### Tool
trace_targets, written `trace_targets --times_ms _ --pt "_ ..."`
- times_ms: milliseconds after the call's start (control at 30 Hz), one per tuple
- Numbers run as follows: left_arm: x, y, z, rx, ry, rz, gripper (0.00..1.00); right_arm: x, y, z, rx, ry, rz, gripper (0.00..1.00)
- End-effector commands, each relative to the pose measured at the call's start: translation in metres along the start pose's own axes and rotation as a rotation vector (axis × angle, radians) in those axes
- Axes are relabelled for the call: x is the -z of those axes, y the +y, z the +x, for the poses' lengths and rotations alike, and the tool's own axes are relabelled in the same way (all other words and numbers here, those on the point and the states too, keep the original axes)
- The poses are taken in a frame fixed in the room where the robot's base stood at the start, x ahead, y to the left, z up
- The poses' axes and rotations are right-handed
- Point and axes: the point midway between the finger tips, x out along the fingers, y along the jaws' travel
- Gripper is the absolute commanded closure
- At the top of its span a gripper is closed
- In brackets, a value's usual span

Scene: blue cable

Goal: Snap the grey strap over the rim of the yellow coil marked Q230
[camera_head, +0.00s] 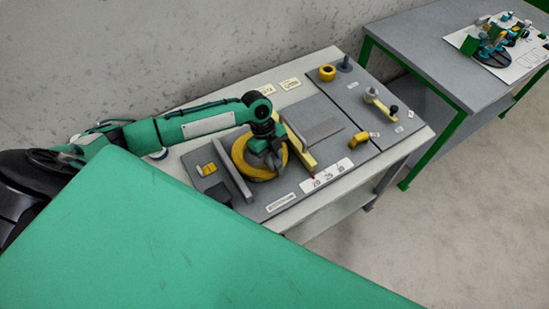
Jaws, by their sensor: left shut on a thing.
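The yellow coil (238,157) lies flat on the grey board of the workbench, between a grey upright bar and a yellow bar. My left gripper (268,160) reaches in from the left and points down over the coil's right part. It is shut on a small grey piece that looks like the grey strap, mostly hidden by the fingers. I cannot tell whether the strap touches the coil's rim. No Q230 mark is readable on the coil. My right gripper is not in view.
The grey upright bar (232,172) stands left of the coil, the yellow bar (301,150) right of it. A yellow block (206,169) lies at the board's left. A yellow ring (327,72) and a grey peg (345,64) stand at the back. Another table (420,50) is at right.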

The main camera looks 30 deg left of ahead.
Motion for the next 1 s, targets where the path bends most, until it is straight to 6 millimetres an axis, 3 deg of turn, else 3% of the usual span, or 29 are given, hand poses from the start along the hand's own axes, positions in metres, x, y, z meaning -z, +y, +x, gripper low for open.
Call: trace_targets --times_ms 533,1000 --pt "-0.002 0.000 0.005 0.000 0.000 0.000 0.99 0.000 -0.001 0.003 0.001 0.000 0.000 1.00" --pt "0.002 0.000 -0.005 0.000 0.000 0.000 0.99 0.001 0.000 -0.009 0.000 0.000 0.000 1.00"
